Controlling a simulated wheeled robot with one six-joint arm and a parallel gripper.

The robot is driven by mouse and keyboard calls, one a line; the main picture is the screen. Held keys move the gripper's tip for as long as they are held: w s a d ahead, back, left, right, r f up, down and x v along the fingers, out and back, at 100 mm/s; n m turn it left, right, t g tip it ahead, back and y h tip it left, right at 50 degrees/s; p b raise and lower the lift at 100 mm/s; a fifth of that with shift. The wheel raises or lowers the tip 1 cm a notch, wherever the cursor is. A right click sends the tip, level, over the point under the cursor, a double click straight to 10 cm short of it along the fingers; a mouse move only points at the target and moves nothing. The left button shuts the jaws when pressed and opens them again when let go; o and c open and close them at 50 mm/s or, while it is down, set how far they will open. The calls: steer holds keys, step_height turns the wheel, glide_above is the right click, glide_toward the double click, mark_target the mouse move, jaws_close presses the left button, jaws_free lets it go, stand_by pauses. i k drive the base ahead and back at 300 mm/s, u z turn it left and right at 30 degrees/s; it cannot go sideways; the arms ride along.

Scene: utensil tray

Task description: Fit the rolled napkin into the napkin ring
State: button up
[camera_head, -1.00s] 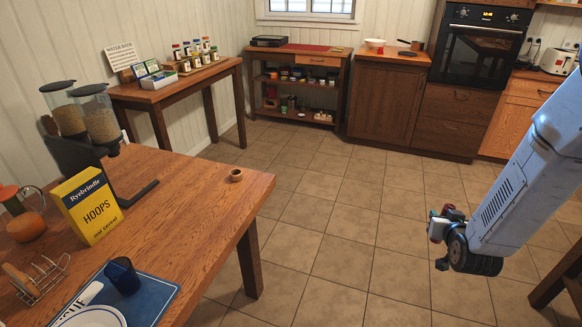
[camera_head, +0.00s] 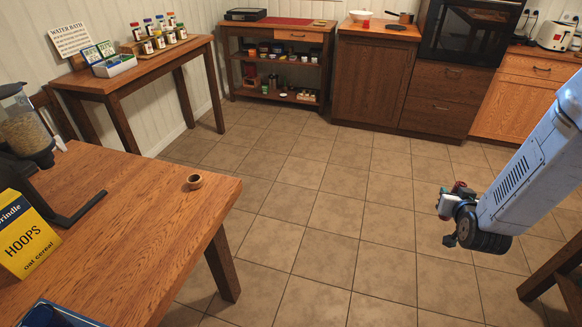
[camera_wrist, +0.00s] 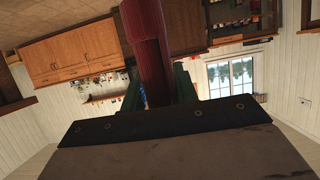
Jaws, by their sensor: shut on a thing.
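The rolled napkin (camera_wrist: 146,35) is a dark red roll in the wrist view, held between the green fingers of my gripper (camera_wrist: 158,90) and sticking out past them. In the head view my gripper (camera_head: 450,208) hangs over open floor at the right, well apart from the table; a small red bit shows there, but the napkin is hard to make out. A small round brown ring (camera_head: 194,182), apparently the napkin ring, sits near the right corner of the wooden table, its opening facing up. Nothing touches it.
The wooden table (camera_head: 150,215) fills the lower left, with a yellow cereal box (camera_head: 25,235) and a dispenser (camera_head: 28,135). A dark wooden edge (camera_head: 550,270) stands at the lower right. A side table (camera_head: 125,75) is at the back left. Tiled floor (camera_head: 330,215) between is clear.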

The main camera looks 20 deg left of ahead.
mark_target(195, 186)
steer(key=u, duration=0.45)
steer(key=i, duration=0.55)
steer(key=u, duration=0.8)
steer(key=i, duration=0.4)
steer(key=z, duration=0.05)
